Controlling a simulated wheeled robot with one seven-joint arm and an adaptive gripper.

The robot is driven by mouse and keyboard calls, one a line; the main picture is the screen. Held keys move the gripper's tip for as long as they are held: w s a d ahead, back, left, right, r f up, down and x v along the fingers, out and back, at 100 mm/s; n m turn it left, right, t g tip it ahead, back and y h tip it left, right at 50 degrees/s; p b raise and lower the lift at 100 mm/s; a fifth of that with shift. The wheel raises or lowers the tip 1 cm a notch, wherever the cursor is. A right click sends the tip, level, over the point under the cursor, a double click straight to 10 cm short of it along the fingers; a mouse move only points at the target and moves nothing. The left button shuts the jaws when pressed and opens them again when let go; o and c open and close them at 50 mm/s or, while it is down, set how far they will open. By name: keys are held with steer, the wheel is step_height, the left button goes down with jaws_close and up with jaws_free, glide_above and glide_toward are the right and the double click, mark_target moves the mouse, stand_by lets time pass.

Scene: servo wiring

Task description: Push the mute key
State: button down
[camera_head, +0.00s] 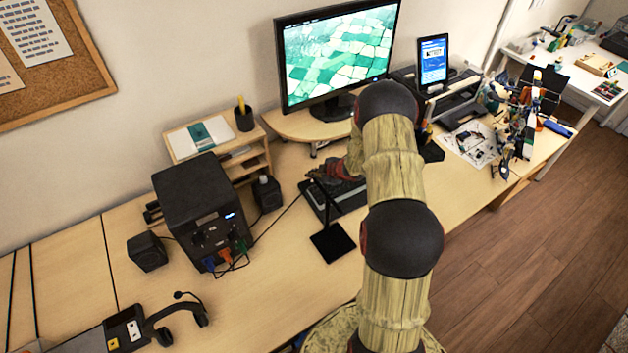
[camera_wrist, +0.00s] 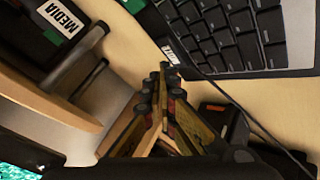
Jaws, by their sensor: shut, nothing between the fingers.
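A black keyboard (camera_wrist: 240,35) fills the upper right of the wrist view, with dark keys and a grey frame. A small white label (camera_wrist: 170,54) with blurred dark print sits at its near left corner. I cannot tell for sure that this is the mute key. My gripper (camera_wrist: 163,75) is shut and empty, its fingertips at or just short of that label; contact cannot be made out. In the head view my gripper (camera_head: 332,170) is over the back of the keyboard (camera_head: 348,203), which my arm partly hides.
A monitor (camera_head: 338,55) stands behind on a wooden riser (camera_head: 300,125). A black stand (camera_head: 333,242) with a square base is in front of the keyboard. A black box (camera_head: 200,205) with cables is to the left.

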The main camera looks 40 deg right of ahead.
step_height(320, 180, up, 5)
steer(key=p, duration=0.4)
steer(key=shift+r, duration=0.1)
stand_by(0.8)
